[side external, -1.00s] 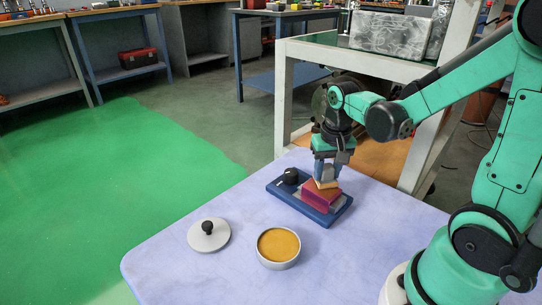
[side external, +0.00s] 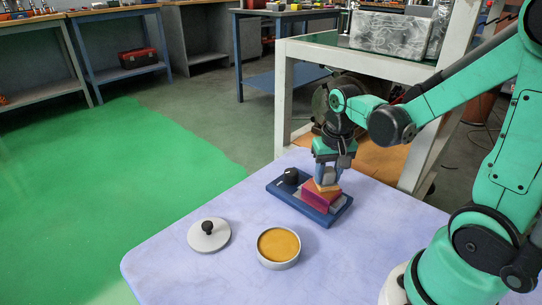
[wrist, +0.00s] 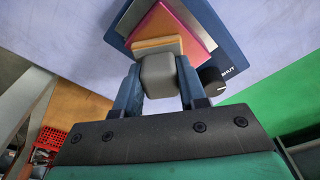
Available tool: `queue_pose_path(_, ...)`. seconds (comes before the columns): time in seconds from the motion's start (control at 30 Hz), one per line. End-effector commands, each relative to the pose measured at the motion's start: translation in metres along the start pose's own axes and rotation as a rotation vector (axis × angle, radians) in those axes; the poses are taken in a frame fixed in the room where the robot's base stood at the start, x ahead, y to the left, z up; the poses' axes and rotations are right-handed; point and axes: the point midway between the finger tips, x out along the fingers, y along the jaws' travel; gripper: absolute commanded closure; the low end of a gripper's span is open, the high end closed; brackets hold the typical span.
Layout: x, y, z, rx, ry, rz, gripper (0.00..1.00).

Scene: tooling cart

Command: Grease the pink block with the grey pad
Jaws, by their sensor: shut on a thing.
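The pink block (side external: 319,200) sits on a blue fixture (side external: 343,216) with a grey plate, and it also shows in the wrist view (wrist: 166,24). My gripper (side external: 328,170) is above it, its two blue fingers shut on the grey pad (wrist: 159,76). An orange-tan layer (side external: 327,187) lies between the grey pad and the top of the pink block. It also shows in the wrist view (wrist: 156,46); I cannot tell whether it belongs to the pad. The pad appears to be at the block's top, but the exact contact is hidden.
A round tin of orange-yellow grease (side external: 279,246) stands open on the table. A round grey lid (side external: 209,236) with a black knob lies left of it. The fixture has a black knob (side external: 290,176), with "SHUT" lettering near it in the wrist view. The table's front left is clear.

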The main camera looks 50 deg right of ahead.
Motion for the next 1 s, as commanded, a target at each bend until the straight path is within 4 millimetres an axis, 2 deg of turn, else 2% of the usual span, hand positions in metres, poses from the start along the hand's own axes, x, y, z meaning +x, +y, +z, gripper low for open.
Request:
queue_pose_path(0.33, -0.003, -0.026, 0.019, -0.004, 0.0, -0.001, 1.0)
queue_pose_path(0.6, -0.005, -0.005, 0.004, 0.006, -0.001, 0.001, 1.0)
queue_pose_path(0.73, 0.001, 0.004, -0.004, 0.004, -0.001, 0.001, 1.0)
queue_pose_path(1.0, -0.026, 0.007, -0.008, 0.001, -0.001, 0.0, 1.0)
